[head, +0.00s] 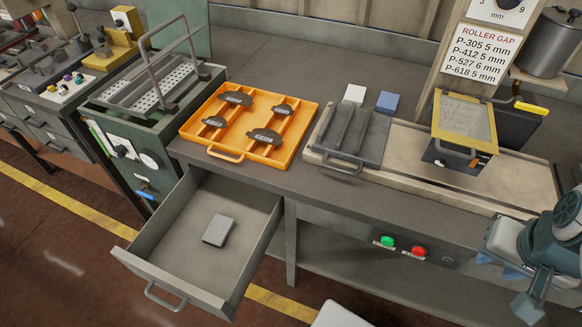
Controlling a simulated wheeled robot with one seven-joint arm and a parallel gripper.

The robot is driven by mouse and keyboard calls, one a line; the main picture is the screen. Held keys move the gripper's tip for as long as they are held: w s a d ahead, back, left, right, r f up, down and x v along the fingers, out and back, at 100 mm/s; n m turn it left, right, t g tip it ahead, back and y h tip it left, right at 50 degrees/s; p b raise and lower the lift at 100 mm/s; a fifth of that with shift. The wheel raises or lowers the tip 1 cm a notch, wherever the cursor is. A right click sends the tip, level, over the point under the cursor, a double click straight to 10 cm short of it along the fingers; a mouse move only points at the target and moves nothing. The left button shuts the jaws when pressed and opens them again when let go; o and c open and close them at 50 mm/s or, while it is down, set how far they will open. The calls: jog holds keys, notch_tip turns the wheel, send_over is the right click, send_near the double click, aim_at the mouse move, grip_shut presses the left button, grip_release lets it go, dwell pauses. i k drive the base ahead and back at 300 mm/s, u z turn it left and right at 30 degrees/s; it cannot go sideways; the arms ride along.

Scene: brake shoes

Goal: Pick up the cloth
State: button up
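No thing is plainly a cloth. A flat grey rectangular piece (219,229) lies in the open drawer and could be a folded cloth or a block. A small blue square piece (387,102) and a white square piece (354,94) lie at the back of the bench; I cannot tell what they are made of. The end of my arm with my gripper (520,278) shows at the lower right edge, partly cut off, in front of the bench and far from all three pieces. Its finger opening is not clear.
An orange tray (222,154) holds several dark brake shoes. Beside it is a dark grey handled plate (373,152). The drawer (182,265) juts out from the bench. A yellow-framed box (464,152) stands right. Green (387,241) and red (418,252) buttons sit on the front.

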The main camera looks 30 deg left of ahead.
aim_at(218, 231)
jog(key=u, duration=2.3)
jog(key=k, duration=0.4)
jog(key=u, duration=0.35)
jog(key=i, duration=1.05)
jog(key=z, duration=0.45)
